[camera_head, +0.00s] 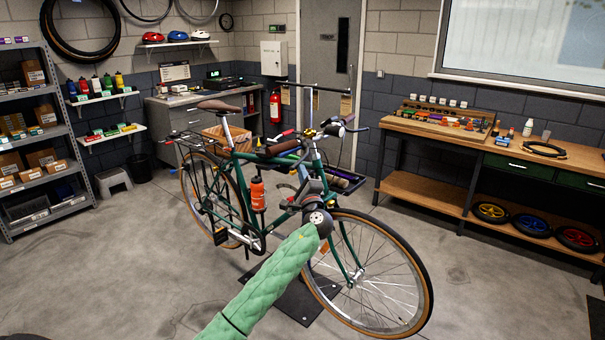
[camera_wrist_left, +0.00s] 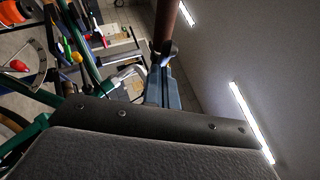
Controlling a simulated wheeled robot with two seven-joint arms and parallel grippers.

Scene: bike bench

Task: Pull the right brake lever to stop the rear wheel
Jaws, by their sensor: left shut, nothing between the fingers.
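The green bicycle stands in the middle of the head view. Its rear wheel (camera_head: 212,198) is at the left, partly behind the frame. The brown right handlebar grip (camera_head: 282,147) is on the near side; a brown grip also shows at the top of the left wrist view (camera_wrist_left: 165,25). The right brake lever is dark and I cannot pick it out clearly near that grip. My left gripper (camera_head: 309,183) is just below the grip, in front of the frame. Its blue-grey fingers (camera_wrist_left: 165,88) are shut and empty, close to the grip; contact cannot be told. My right gripper is not in view.
The orange bottle (camera_head: 257,194) on the frame and the front wheel (camera_head: 368,275) are close to my left arm. A workbench (camera_head: 450,135) stands at the right, shelving (camera_head: 35,140) at the left. The floor in front is clear.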

